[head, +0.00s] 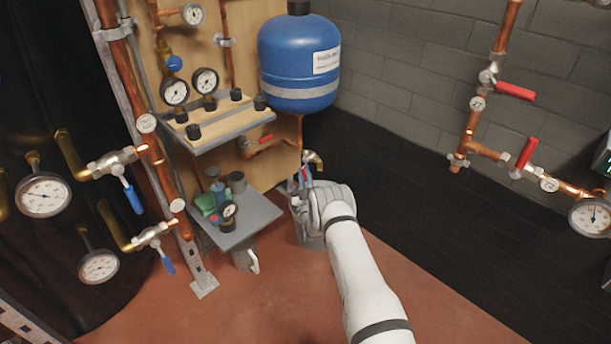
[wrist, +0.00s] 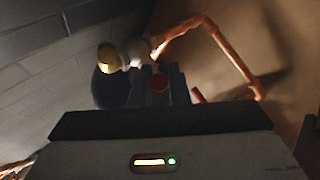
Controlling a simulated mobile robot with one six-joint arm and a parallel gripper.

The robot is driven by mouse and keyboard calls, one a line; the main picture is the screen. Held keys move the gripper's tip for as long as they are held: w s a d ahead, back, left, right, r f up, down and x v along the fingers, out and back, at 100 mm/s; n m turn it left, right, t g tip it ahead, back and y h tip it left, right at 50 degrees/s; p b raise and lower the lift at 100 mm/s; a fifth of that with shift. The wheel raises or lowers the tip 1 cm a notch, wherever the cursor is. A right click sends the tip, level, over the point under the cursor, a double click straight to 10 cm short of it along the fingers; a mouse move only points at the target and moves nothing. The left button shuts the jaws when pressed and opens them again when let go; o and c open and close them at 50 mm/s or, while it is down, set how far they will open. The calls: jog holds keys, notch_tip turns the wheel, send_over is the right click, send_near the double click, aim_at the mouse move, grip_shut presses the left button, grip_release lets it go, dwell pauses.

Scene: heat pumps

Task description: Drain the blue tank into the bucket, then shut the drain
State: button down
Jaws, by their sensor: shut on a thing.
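The blue tank (head: 299,62) with a white label hangs at the upper middle of the head view. A copper pipe (head: 299,130) runs down from it to a brass drain spout (head: 313,157). My gripper (head: 304,178) is just below the spout, at the drain. In the wrist view the drain valve (wrist: 135,50) shows with its brass mouth, and my gripper's fingers (wrist: 178,85) are in front of it with a red part between them. The fingers are shut on what seems to be the drain handle. The grey bucket (head: 312,241) stands on the floor, mostly hidden behind my arm.
A wooden shelf (head: 221,119) with gauges and black knobs is left of the drain. A grey lower shelf (head: 245,226) holds small items. A red-handled valve (head: 266,140) is on the pipe left of the drain. Red floor (head: 290,300) is clear in front.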

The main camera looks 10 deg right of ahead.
jog(key=c, duration=1.4)
grip_release()
notch_tip(320, 180, up, 10)
jog(key=p, duration=0.4)
jog(key=shift+p, duration=0.4)
jog(key=shift+w, duration=0.1)
